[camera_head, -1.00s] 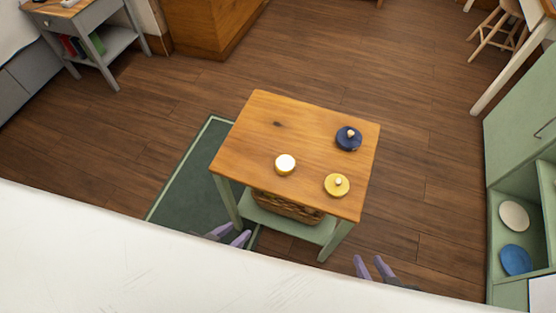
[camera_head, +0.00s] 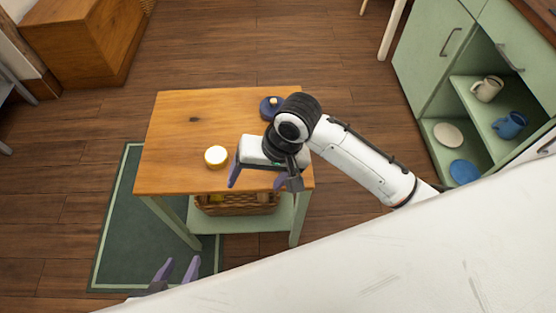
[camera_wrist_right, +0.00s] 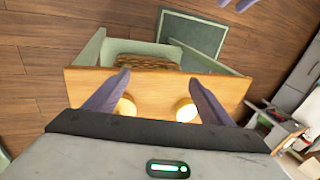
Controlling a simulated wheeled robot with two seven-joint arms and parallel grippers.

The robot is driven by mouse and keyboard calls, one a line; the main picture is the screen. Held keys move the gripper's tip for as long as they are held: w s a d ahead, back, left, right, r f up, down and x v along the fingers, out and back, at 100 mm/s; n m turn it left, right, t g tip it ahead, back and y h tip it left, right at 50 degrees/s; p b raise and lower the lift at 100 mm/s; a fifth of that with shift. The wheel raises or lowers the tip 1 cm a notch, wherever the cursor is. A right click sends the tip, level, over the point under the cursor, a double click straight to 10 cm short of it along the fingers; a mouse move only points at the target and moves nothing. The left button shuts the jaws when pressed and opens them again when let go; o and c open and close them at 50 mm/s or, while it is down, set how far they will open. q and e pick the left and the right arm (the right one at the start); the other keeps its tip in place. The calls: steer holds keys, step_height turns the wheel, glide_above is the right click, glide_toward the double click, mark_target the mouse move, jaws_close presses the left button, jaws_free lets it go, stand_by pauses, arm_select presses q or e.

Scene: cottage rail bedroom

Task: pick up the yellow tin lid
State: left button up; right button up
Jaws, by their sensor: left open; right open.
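The yellow tin lid is hidden behind my right gripper in the head view. In the right wrist view a round yellow thing (camera_wrist_right: 126,107), probably this lid, lies on the table beside the left-hand finger, partly covered. My right gripper (camera_head: 258,181) is open above the front right part of the wooden table (camera_head: 170,117); its fingers also show in the right wrist view (camera_wrist_right: 158,98), apart from each other with nothing held. My left gripper (camera_head: 177,270) is open and empty, low in front of the table, over the green rug.
A round white-topped, yellowish thing (camera_head: 216,157) stands left of my right gripper, also in the wrist view (camera_wrist_right: 187,112). A dark blue lid (camera_head: 270,107) lies behind the gripper. A wicker basket (camera_head: 237,203) sits on the lower shelf. A green cabinet (camera_head: 424,95) stands right.

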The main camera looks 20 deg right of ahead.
steer(key=w+d+r+m+h, duration=0.1)
steer(key=w+d+r+m, duration=0.1)
steer(key=w+d+r, duration=0.1)
steer(key=w+d+r+m+g+h+b, duration=0.1)
steer(key=w+d+r+m+h, duration=0.1)
steer(key=w+d+r+m, duration=0.1)
steer(key=shift+w+d+r, duration=0.15)
steer(key=shift+w+d, duration=0.25)
steer(key=shift+w, duration=0.1)
steer(key=shift+w+d+m+g, duration=0.1)
steer(key=shift+d+m+g, duration=0.2)
steer(key=shift+m, duration=0.1)
step_height(320, 180, down, 4)
steer(key=shift+r+b, duration=0.25)
steer(key=shift+b, duration=0.2)
steer(key=shift+d+f+b, duration=0.2)
steer(key=shift+f+b, duration=0.6)
steer(key=shift+f, duration=2.3)
steer(key=c, duration=1.2)
steer(key=shift+r, duration=0.1)
